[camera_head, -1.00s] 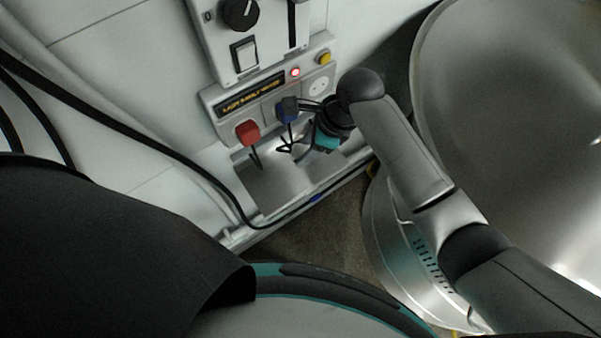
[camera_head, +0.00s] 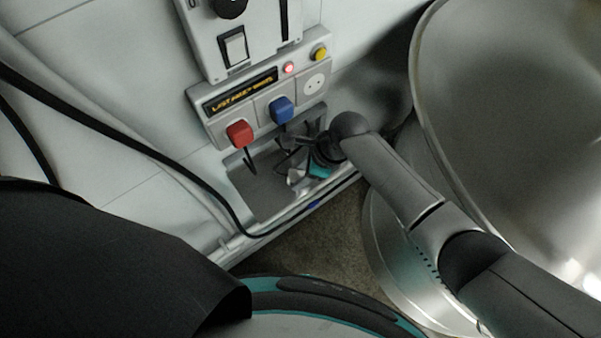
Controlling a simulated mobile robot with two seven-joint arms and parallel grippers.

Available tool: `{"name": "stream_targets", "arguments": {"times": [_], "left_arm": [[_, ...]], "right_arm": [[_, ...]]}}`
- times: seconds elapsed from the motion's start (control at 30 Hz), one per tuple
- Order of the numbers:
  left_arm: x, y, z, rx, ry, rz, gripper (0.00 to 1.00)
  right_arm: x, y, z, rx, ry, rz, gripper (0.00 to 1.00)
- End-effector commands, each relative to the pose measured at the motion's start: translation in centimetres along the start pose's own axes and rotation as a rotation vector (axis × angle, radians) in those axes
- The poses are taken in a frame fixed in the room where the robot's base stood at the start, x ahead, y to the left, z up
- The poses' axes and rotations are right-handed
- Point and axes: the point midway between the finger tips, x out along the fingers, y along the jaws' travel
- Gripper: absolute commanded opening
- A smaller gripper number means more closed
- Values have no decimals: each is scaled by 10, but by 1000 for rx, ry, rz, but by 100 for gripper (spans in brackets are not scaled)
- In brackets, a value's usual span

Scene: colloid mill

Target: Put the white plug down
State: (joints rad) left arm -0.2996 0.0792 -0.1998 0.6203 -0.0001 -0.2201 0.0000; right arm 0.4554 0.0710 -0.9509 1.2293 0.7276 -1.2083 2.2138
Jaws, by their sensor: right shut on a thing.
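My right gripper (camera_head: 303,170) is low over the grey tray (camera_head: 258,197) below the socket panel, to the right of the tray's middle. It is shut on the white plug (camera_head: 295,179), a small pale shape that shows at the fingertips. The fingers and wrist hide most of the plug, and I cannot tell whether it touches the tray. My left gripper is not in view.
A red plug (camera_head: 240,134) and a blue plug (camera_head: 281,110) sit in the socket panel (camera_head: 220,124); the right socket (camera_head: 315,83) is empty. A black cable (camera_head: 150,151) runs along the wall. A large steel vessel (camera_head: 510,120) stands at the right.

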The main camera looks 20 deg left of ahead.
Motion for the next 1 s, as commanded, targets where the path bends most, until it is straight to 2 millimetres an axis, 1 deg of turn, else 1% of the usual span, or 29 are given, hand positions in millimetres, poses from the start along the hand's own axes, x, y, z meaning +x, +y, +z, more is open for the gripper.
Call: {"name": "stream_targets", "arguments": {"times": [0.1,0.4,0.43,0.6,0.7,1.0], "left_arm": [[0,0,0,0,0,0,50],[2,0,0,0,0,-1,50],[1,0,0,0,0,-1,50],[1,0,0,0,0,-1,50],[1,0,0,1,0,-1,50],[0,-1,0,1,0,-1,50]], "right_arm": [[0,0,0,0,-1,0,0],[9,0,-3,0,-1,1,0],[9,0,-3,0,0,0,48],[8,0,-3,0,0,0,68],[8,0,-3,0,0,0,76],[5,0,-3,-1,1,-1,76]]}}
